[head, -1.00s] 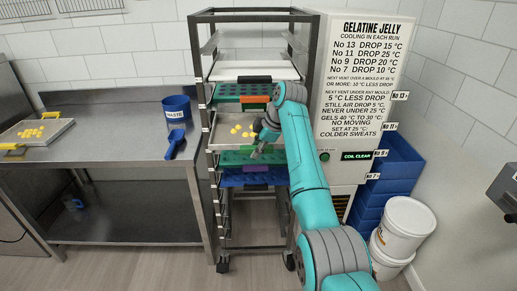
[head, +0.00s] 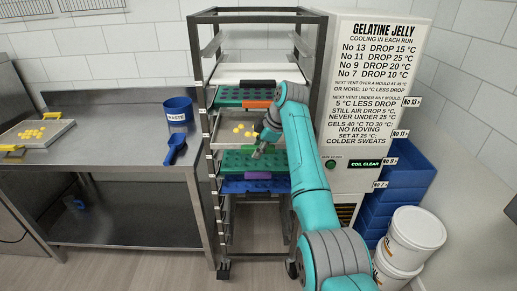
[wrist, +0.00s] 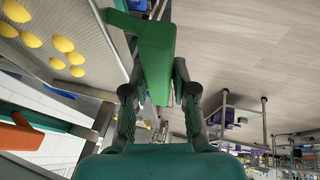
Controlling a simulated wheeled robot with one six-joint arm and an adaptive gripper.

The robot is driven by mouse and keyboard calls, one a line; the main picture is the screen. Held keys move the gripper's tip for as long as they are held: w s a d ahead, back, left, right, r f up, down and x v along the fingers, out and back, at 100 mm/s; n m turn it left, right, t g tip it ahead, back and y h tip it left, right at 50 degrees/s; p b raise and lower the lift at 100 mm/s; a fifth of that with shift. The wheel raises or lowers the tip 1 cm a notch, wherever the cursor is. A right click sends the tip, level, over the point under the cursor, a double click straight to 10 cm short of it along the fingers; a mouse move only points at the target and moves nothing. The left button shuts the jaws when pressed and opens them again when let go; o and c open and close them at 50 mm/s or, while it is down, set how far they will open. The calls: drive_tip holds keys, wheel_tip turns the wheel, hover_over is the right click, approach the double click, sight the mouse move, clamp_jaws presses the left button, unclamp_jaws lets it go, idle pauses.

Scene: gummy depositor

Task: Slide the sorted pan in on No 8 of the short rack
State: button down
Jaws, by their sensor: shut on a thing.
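The sorted pan (head: 222,136) is a pale metal tray with several yellow gummies, level in the short rack (head: 198,100) between green moulds. Its near left corner shows at the rack's front. It also shows in the wrist view (wrist: 100,50), at upper left. My gripper (wrist: 155,92) is shut on the pan's green handle (wrist: 157,50). In the head view my gripper (head: 260,148) is at the pan's near right side, partly hidden by my arm. The slot numbers on the rack are too small to read, so I cannot tell which level the pan is at.
A green mould with an orange handle (head: 258,104) sits above the pan. A green mould (head: 235,163) and a blue mould (head: 240,186) sit below. A steel table (head: 110,140) stands left.

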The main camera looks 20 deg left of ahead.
drive_tip(key=shift+f, duration=0.15)
idle(0.7)
drive_tip(key=c, duration=0.9)
unclamp_jaws()
drive_tip(key=shift+o, duration=0.2)
drive_tip(key=v, duration=1.2)
drive_tip(key=shift+w, duration=0.15)
